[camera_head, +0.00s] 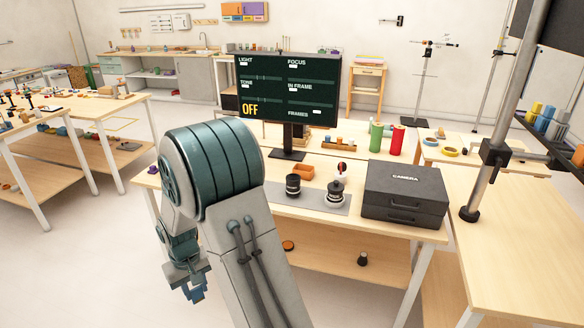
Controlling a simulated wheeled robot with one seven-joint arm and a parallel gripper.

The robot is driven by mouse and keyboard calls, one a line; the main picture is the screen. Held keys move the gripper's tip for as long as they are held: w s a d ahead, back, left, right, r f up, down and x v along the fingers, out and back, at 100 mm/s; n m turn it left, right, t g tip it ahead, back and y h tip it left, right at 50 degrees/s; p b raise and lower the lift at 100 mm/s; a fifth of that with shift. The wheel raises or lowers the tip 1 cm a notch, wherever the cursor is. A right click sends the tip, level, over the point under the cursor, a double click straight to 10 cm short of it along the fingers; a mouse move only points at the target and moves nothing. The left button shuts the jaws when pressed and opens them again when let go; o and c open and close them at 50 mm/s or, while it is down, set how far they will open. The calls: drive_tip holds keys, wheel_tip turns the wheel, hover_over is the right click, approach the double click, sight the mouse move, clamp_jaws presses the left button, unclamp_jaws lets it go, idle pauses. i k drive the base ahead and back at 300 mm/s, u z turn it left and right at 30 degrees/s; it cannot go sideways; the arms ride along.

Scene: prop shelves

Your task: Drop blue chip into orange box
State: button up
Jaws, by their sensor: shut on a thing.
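My gripper (194,291) hangs low at the left of my arm, in front of the table and below the level of its top. It is shut, with blue showing at its fingertips, which I take for the blue chip; its outline is too small to make out. A small open orange box (303,172) sits on the table behind a black lens, up and to the right of my gripper and well apart from it. The inside of the box is mostly hidden.
The table (284,198) also holds a monitor (290,90), two black lenses (335,194), a black camera case (404,193) and green and red rolls (397,140). A metal stand (492,130) rises at the right. Open floor (90,250) lies left.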

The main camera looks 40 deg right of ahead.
sight(308, 176)
drive_tip(key=i, duration=0.95)
drive_tip(key=z, duration=1.45)
